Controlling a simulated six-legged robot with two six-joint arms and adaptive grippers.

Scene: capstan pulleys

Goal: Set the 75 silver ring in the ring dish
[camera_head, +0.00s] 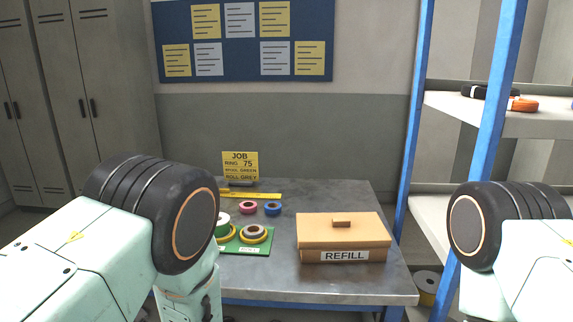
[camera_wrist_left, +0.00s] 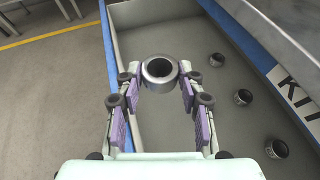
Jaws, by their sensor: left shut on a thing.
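In the left wrist view my left gripper (camera_wrist_left: 160,80) is shut on a silver ring (camera_wrist_left: 160,69) with a dark hole, held between the fingertips. The ring is above a grey open drawer or bin (camera_wrist_left: 150,20). No number can be read on the ring. The head view shows my left arm, but its gripper is hidden there. My right gripper is out of view; only part of the right arm shows. I cannot make out a ring dish in either view. The job card (camera_head: 240,167) reads ring 75, spool green, roll grey.
Several smaller dark-centred rings, one of them here (camera_wrist_left: 243,97), lie in the bin near a KIT label (camera_wrist_left: 298,95). On the metal table (camera_head: 345,285) are a REFILL box (camera_head: 343,238), a green tray (camera_head: 264,251) with rolls, pink (camera_head: 247,208) and blue (camera_head: 273,208) rolls, and a yellow ruler (camera_head: 262,196).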

